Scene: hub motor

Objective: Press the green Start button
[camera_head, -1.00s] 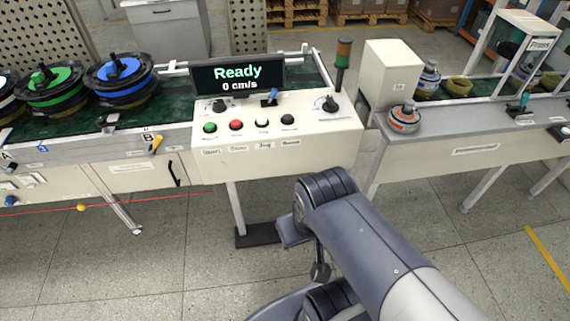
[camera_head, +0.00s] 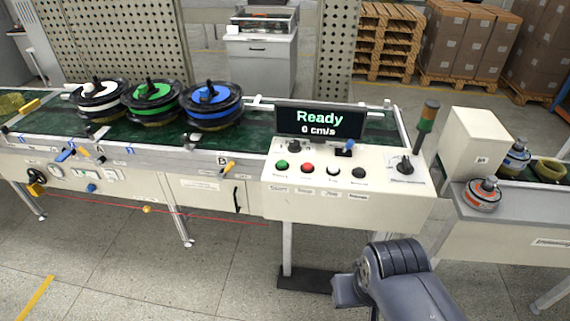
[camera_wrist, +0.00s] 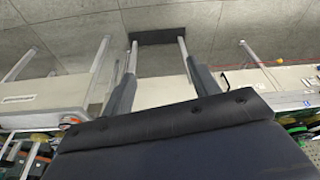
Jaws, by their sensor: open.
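The green Start button (camera_head: 282,164) is at the left end of a row of buttons on the cream control console (camera_head: 345,204). It looks unpressed, and its small label is too blurred to read. The display (camera_head: 320,121) above reads "Ready" and "0 cm/s". My gripper (camera_wrist: 162,76) shows in the wrist view as two dark grey fingers, spread apart with nothing between them. The console's pale body and the floor lie beyond them. The green button cannot be made out in the wrist view. In the head view only my arm shows, low and right of the console front; the fingers are out of sight.
A red button (camera_head: 307,168), a white button (camera_head: 333,172) and a black button (camera_head: 358,173) sit right of the green one. A black knob (camera_head: 405,166) and a signal lamp (camera_head: 427,122) stand at the console's right. Reels lie on the conveyor (camera_head: 255,125) at left.

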